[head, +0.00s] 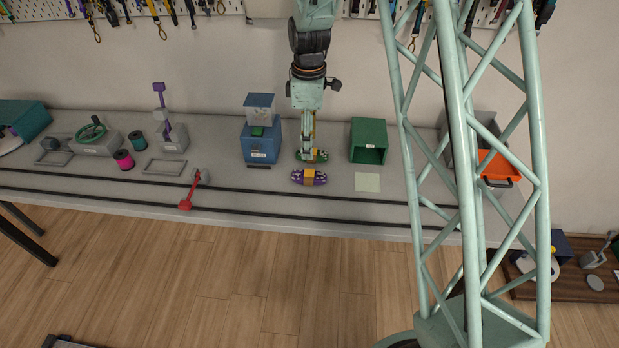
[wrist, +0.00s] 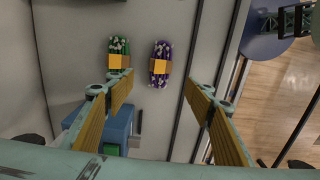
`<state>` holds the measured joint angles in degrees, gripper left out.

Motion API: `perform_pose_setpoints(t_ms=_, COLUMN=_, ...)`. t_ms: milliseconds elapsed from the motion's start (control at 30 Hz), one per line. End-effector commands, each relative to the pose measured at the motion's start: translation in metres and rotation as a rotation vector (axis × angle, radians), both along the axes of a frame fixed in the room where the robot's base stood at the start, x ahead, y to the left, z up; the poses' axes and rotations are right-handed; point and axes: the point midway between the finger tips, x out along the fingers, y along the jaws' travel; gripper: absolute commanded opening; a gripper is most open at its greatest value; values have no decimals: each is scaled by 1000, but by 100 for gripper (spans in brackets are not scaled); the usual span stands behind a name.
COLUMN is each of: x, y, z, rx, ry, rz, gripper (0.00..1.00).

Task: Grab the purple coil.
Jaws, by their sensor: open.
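The purple coil (head: 310,177), with white flecks and a yellow-orange band around its middle, lies on the grey bench in front of my gripper in the head view. It also shows in the wrist view (wrist: 160,64), between the lines of the two fingers and beyond their tips. My gripper (head: 308,152) points down over the bench, behind the purple coil in the head view. In the wrist view its fingers (wrist: 158,82) are wide apart with nothing between them. How high it hangs above the bench is hard to tell.
A green coil (wrist: 118,48) with a similar band lies beside the purple one, near the left fingertip in the wrist view. A blue box (head: 260,140) stands left, a green open box (head: 368,141) right. Dark rails run along the bench front.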

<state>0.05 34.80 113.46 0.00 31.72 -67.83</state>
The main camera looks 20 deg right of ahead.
Motion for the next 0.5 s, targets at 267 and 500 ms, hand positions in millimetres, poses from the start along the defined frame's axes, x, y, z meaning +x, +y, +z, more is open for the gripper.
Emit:
perform_pose_setpoints(t_ms=267, x=-1, y=0, z=-21, rx=0, ry=2, rz=0, gripper=49)
perform_pose_setpoints(t_ms=500, x=-1, y=0, z=-51, rx=0, ry=3, rz=0, gripper=49)
